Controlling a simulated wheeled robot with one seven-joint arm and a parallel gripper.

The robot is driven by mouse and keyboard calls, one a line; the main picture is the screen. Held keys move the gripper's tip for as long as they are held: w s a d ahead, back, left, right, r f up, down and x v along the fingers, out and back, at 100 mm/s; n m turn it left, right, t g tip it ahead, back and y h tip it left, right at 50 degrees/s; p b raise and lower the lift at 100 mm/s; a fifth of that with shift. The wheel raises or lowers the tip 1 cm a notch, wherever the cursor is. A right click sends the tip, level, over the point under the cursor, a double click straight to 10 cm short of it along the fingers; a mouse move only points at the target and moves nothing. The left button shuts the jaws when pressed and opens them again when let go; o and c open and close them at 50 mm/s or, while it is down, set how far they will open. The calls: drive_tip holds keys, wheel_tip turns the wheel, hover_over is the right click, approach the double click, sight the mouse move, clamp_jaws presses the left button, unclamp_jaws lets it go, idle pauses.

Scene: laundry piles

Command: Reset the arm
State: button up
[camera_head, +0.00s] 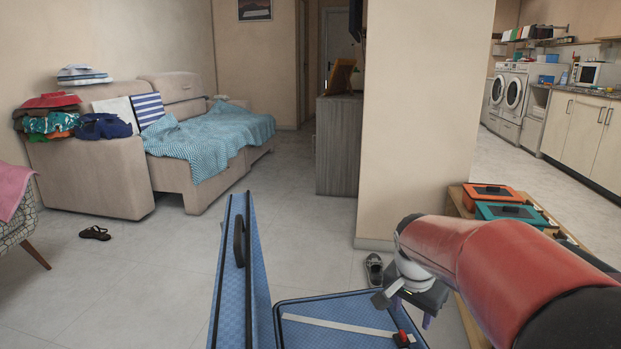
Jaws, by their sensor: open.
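My red and black arm (510,265) reaches in from the lower right, with a pale wrist joint (412,268) at its far end. My gripper (412,310) is small and dark, partly hidden behind the wrist. It is open, with its fingers pointing down and apart, and I see nothing between them. It hangs over or beside the right edge of an open blue suitcase (340,310); I cannot tell the exact gap. The suitcase lid (258,275) stands upright on the left, and its near part is cut off by the frame.
A low wooden bench (468,322) with orange (490,191) and teal (512,213) boxes stands beside my arm on the right. A wall corner (425,110) rises beyond. A sofa (95,170) with folded clothes is at the left. A shoe (374,270) and a sandal (95,233) lie on open floor.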

drive_tip(key=s+a+r+n+t+p, duration=0.1)
drive_tip(key=s+r+n, duration=0.1)
drive_tip(key=s, duration=0.5)
drive_tip(key=s+a+r+n+t+y+p, duration=0.1)
drive_tip(key=s+a+r+n+p, duration=0.1)
drive_tip(key=s, duration=0.5)
drive_tip(key=s+a+r+n+p, duration=0.1)
drive_tip(key=s+r+n, duration=0.3)
drive_tip(key=s, duration=0.3)
drive_tip(key=shift+a+r+n+t+y, duration=0.15)
drive_tip(key=shift+a+n+t+y, duration=0.15)
drive_tip(key=shift+a+n+t, duration=0.15)
drive_tip(key=shift+s, duration=0.1)
